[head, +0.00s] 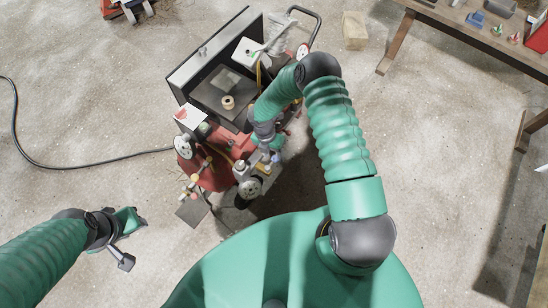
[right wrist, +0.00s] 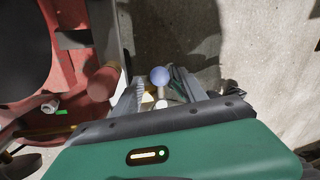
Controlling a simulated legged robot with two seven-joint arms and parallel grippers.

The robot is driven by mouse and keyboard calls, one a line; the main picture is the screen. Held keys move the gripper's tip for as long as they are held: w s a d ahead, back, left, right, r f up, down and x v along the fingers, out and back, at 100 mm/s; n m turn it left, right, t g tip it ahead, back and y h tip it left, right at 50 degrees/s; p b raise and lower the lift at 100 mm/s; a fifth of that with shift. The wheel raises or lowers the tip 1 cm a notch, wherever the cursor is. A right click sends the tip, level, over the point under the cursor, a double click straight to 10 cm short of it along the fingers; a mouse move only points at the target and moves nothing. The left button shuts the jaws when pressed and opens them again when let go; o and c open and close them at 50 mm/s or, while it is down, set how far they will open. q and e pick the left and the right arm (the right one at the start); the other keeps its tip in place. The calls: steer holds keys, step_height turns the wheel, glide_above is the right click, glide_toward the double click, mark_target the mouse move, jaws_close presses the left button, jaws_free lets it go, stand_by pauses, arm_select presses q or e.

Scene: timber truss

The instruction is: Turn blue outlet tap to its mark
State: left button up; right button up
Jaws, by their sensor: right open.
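The blue outlet tap shows in the right wrist view as a pale blue ball knob (right wrist: 160,76) on a light stem. In the head view, a small blue spot (head: 278,158) shows beside my right gripper. My right gripper (head: 268,157) is at the front right of the red machine. Its open fingers (right wrist: 160,88) stand on either side of the knob; contact cannot be told. The tap's mark cannot be made out. My left gripper (head: 125,238) is empty over bare floor at the lower left, away from the machine.
The red machine (head: 222,142) carries gauges, valves and a dark open box (head: 215,85) behind. A black cable (head: 90,163) runs left over the floor. A workbench (head: 470,35) stands at upper right, with a wooden block (head: 354,30) beside it. Floor at left is mostly clear.

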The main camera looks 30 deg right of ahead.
steer(key=shift+s+f, duration=0.1)
steer(key=shift+f, duration=0.8)
steer(key=shift+a, duration=0.1)
jaws_close()
